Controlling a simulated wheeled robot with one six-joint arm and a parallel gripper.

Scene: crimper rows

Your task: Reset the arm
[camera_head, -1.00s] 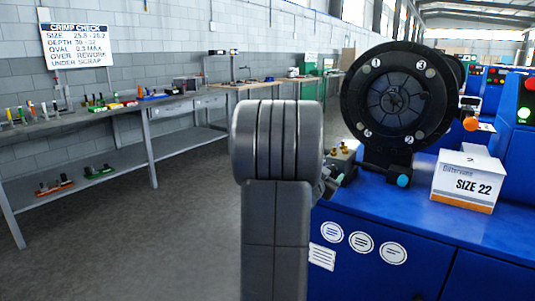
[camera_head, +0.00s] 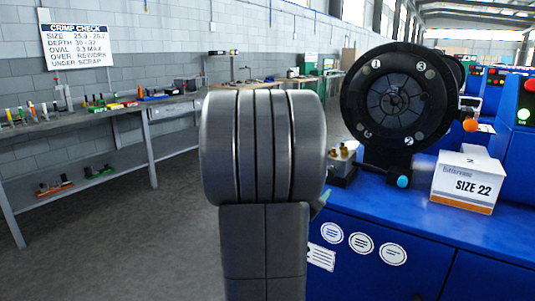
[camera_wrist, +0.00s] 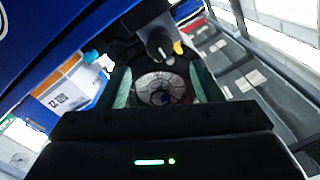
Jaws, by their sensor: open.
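My arm stands tall in the middle of the head view and hides most of my gripper; only a small greenish bit shows at the arm's right edge. In the wrist view my gripper (camera_wrist: 160,76) is open, its two greenish fingers apart with nothing held between them. The round black crimper head (camera_head: 397,98) stands on a blue machine cabinet (camera_head: 430,225), to the right of my arm. Its die face (camera_wrist: 160,90) shows beyond and between the fingers in the wrist view.
Small brass fittings (camera_head: 344,150) stand left of the crimper. A grey workbench (camera_head: 75,120) with tools runs along the left wall under a crimp check sign (camera_head: 76,45). Open floor (camera_head: 150,240) lies between.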

